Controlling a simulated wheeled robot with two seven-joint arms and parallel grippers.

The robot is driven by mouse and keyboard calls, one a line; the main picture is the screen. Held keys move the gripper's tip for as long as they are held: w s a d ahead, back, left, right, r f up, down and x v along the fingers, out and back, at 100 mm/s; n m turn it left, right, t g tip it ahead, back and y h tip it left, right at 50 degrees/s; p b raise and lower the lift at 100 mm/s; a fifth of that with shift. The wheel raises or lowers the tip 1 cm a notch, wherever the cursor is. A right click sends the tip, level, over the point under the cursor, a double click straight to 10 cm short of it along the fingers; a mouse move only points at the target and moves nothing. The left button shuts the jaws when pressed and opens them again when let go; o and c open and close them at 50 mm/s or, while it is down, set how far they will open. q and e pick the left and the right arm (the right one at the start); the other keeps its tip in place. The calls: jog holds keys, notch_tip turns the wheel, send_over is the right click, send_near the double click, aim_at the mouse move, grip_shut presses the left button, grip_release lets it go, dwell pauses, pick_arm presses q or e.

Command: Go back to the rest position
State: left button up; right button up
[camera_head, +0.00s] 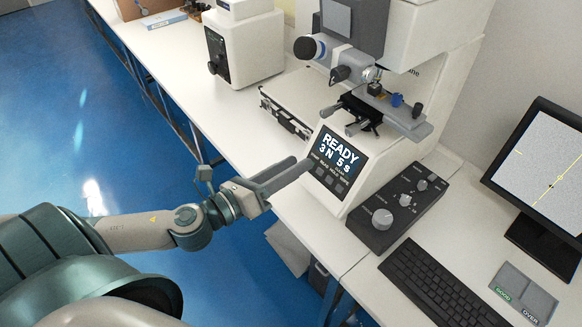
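My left gripper (303,166) reaches in from the left. Its two fingers lie close together, look shut and hold nothing. The fingertips are at the left edge of the front panel of the hardness tester (411,140); whether they touch it I cannot tell. The tester's screen (341,149) reads "READY 3 N 5 s", with small buttons under it. My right gripper is not in view.
A control box with knobs (387,217), a keyboard (440,287), a monitor (545,170) and a GOOD/OVER tray (523,291) stand at the right. A silver case (288,112) and another white tester (243,45) stand behind. Blue floor (75,130) is open at the left.

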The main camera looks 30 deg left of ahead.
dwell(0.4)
